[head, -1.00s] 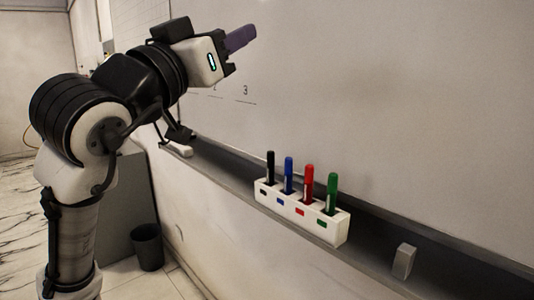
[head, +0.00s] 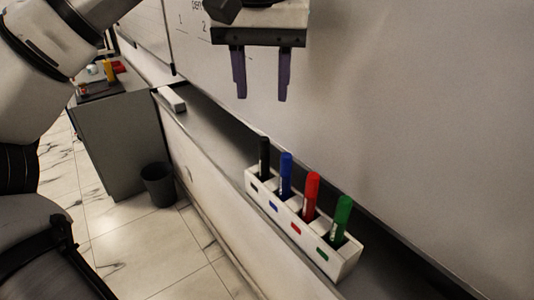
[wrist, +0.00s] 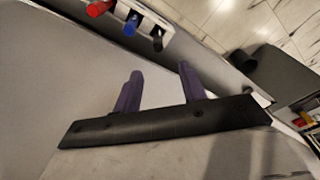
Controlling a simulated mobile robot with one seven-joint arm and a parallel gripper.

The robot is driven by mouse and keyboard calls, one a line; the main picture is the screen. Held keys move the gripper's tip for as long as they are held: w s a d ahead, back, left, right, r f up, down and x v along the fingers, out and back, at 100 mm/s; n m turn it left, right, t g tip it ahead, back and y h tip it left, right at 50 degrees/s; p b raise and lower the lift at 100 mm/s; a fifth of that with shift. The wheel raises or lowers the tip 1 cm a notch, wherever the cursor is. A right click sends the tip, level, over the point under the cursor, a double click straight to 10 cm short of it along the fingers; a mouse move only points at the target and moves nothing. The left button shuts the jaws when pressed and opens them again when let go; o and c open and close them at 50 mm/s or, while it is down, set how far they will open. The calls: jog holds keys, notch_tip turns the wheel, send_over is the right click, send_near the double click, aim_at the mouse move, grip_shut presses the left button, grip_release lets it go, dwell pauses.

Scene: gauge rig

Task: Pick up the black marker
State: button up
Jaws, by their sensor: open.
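The black marker (head: 264,156) stands upright in the leftmost slot of a white holder (head: 300,232) on the whiteboard ledge. The blue marker (head: 286,174), red marker (head: 311,194) and green marker (head: 342,219) stand in the slots to its right. My gripper (head: 262,98) is open and empty, its purple fingers pointing down, above the black marker and apart from it. In the wrist view, the black marker (wrist: 157,43) shows beyond the fingers (wrist: 158,82), near the blue marker (wrist: 131,25) and red marker (wrist: 99,8); the green one is not seen there.
The whiteboard (head: 420,110) rises behind the ledge (head: 215,122). A white eraser-like block (head: 172,98) lies on the ledge's far left part. A grey cabinet (head: 122,140) with small items on top and a dark bin (head: 159,186) stand at left.

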aim_at(265, 155)
jog(key=f, duration=0.8)
jog(key=shift+w, duration=0.35)
jog(key=shift+w+d+f+p, duration=0.1)
jog(key=shift+f+p, duration=0.35)
jog(key=shift+f, duration=2.2)
jog(key=shift+c, duration=0.2)
grip_shut()
